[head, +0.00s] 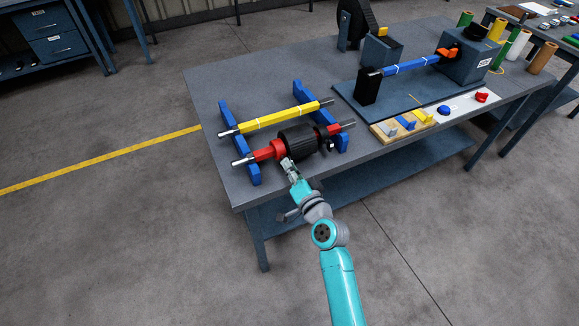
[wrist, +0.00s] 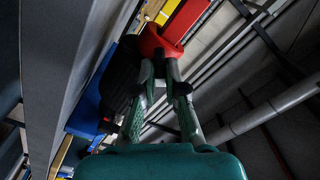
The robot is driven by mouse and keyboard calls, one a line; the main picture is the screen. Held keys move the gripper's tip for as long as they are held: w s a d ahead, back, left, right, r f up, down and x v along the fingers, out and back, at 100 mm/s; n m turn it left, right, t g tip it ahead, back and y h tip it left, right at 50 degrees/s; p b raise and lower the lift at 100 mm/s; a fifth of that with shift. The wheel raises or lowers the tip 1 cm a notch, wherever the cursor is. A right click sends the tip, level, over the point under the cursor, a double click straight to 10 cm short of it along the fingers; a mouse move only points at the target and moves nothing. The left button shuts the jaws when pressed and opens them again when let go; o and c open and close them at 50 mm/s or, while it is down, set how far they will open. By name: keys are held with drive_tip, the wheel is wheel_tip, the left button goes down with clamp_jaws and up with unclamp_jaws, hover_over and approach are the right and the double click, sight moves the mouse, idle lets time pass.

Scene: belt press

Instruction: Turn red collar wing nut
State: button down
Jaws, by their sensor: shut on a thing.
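The red collar (head: 279,148) sits on a red shaft (head: 262,154) at the left end of a black roller (head: 297,138). The shaft lies across two blue rails on the grey bench. My gripper (head: 287,163) is at the near lower side of this collar. In the wrist view the red collar (wrist: 160,41) lies just beyond the fingertips, with the black roller (wrist: 122,75) on its left. My gripper (wrist: 162,70) is shut on the collar's wing nut, which the fingertips mostly hide.
A yellow shaft (head: 270,118) lies behind the red one on the blue rails (head: 240,150). A wooden block with coloured pieces, a white plate and a red button (head: 482,96) are to the right. A machine with a blue shaft (head: 410,66) stands farther back.

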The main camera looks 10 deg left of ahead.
drive_tip(key=m, duration=0.3)
drive_tip(key=shift+w+d+m, duration=0.1)
drive_tip(key=shift+d+m, duration=0.1)
drive_tip(key=shift+m, duration=0.1)
drive_tip(key=shift+f+m, duration=0.1)
drive_tip(key=shift+m, duration=1.8)
drive_tip(key=c, duration=1.2)
unclamp_jaws()
drive_tip(key=shift+a, duration=0.1)
drive_tip(key=v, duration=1.2)
